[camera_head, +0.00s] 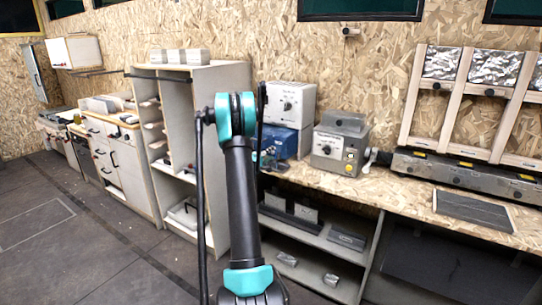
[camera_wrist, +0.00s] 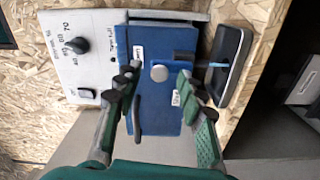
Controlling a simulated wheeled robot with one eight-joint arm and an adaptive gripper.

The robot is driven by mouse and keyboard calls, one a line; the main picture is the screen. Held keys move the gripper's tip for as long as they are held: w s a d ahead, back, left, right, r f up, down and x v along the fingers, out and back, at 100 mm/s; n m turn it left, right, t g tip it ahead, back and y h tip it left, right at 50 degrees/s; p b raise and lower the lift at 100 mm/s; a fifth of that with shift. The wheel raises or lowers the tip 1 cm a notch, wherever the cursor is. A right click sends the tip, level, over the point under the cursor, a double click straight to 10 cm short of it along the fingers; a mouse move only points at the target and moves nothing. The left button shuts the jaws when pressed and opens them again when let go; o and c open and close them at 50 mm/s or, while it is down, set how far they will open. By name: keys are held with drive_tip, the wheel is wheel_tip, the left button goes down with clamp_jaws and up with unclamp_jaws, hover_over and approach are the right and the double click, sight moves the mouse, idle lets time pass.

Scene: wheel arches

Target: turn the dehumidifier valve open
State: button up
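In the wrist view, the dehumidifier's white panel (camera_wrist: 75,60) with a black numbered dial is at left. Beside it is a blue housing (camera_wrist: 150,120) with small white labels at upper left and lower right, too blurred to read surely. A round grey valve hub (camera_wrist: 159,73) stands on the blue face. A dark bar (camera_wrist: 138,116) lies below it; I cannot tell whether it is joined to the hub. My gripper (camera_wrist: 156,82) is open, its fingers spread either side of the hub with visible gaps. The head view shows the white box (camera_head: 289,103) above the blue housing (camera_head: 283,142).
A grey machine (camera_head: 338,148) with a dial and yellow buttons stands to the right on the wooden bench (camera_head: 385,195). A shelf unit (camera_head: 215,100) stands to the left. In the wrist view, a dark tray-like item (camera_wrist: 232,65) lies right of the blue housing.

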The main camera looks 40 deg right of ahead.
drive_tip(key=v, duration=1.1)
